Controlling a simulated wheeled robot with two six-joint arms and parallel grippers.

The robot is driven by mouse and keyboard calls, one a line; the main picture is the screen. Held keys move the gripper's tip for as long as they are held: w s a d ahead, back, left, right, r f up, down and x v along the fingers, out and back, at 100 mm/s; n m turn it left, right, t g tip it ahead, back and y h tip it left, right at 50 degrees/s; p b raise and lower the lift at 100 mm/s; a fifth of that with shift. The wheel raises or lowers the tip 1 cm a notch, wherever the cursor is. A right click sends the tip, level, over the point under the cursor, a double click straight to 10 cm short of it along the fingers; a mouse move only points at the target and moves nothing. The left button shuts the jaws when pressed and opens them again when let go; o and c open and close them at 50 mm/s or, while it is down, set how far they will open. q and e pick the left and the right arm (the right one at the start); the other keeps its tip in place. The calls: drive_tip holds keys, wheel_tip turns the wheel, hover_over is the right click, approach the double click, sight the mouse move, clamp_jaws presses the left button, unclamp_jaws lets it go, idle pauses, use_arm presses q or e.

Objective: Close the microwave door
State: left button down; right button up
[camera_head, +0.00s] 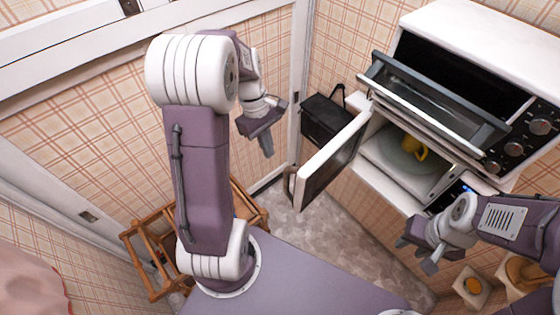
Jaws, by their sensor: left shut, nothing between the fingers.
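The microwave (376,157) sits below an oven on the right, and its door (333,158) stands wide open, swung out toward the left. A yellow mug (416,149) is on the plate inside it. My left gripper (267,150) is shut and empty, left of the door and apart from it. My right gripper (417,257) is open and empty, below and in front of the microwave, near its control panel (452,193).
The oven (470,75) above has its glass door (435,100) partly open, jutting out over the microwave. A black box (326,121) is behind the microwave door. A wooden rack (145,250) stands at lower left. Small wooden holders (472,287) are at lower right. Floor (340,235) below the door is clear.

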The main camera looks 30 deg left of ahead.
use_arm(q)
drive_tip(key=shift+s+d+f+p, duration=0.25)
drive_tip(key=shift+d+f, duration=0.25)
drive_tip(key=shift+d, duration=0.25)
drive_tip(key=shift+s+d+f+p, duration=0.2)
drive_tip(key=shift+d+f+p, duration=0.25)
drive_tip(key=shift+d, duration=0.3)
drive_tip(key=shift+s+d+f+p, duration=0.25)
drive_tip(key=shift+d+f, duration=0.3)
drive_tip(key=shift+d, duration=0.2)
